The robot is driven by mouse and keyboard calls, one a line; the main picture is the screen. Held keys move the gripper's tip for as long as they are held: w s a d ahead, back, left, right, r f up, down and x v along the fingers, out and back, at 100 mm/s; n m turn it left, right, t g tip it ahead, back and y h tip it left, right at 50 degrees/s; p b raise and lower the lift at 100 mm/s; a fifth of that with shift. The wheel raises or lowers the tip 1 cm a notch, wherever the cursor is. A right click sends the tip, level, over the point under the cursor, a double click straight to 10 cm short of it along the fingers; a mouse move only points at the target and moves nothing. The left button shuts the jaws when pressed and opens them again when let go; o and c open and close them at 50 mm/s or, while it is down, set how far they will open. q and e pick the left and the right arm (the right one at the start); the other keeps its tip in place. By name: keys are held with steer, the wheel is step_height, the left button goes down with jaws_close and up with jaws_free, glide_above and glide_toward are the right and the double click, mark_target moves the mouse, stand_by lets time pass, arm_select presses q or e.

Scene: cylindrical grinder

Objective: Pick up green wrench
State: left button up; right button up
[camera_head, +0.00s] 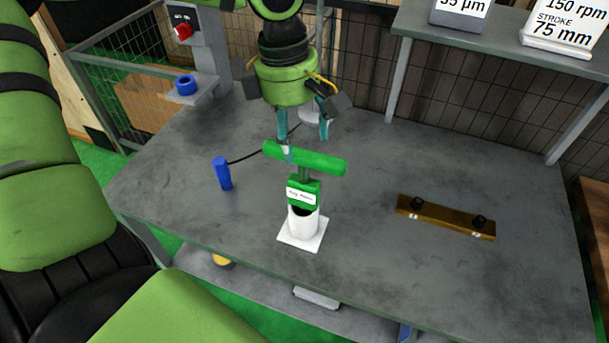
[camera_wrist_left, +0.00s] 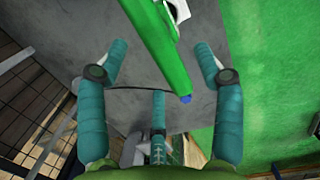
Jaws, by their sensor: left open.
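The green wrench (camera_head: 318,160) has a T-shaped bar handle and a labelled green block (camera_head: 303,194) below it. It stands upright in a white holder (camera_head: 303,222) on the grey table. My left gripper (camera_head: 303,134) is open just above and behind the bar, with one finger overlapping the bar's left part in the head view. In the left wrist view the green bar (camera_wrist_left: 162,45) runs between the spread fingers of my left gripper (camera_wrist_left: 160,62). I cannot tell whether any finger touches it. My right gripper is not in view.
A brass-coloured bar (camera_head: 445,217) with two black knobs lies to the right. A raised shelf (camera_head: 480,40) with signs is at the back right. The table between holder and bar is clear.

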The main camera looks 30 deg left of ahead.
mark_target(305, 148)
arm_select(q)
steer(key=f, duration=0.1)
steer(key=d+f+p, duration=0.1)
steer(key=shift+w+f, duration=0.1)
steer(key=shift+f, duration=0.2)
step_height(305, 148, down, 2)
steer(key=shift+w, duration=0.15)
jaws_close()
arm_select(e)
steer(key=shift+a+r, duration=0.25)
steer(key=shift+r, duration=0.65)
arm_select(q)
steer(key=shift+w+r, duration=0.1)
steer(key=shift+r, duration=0.05)
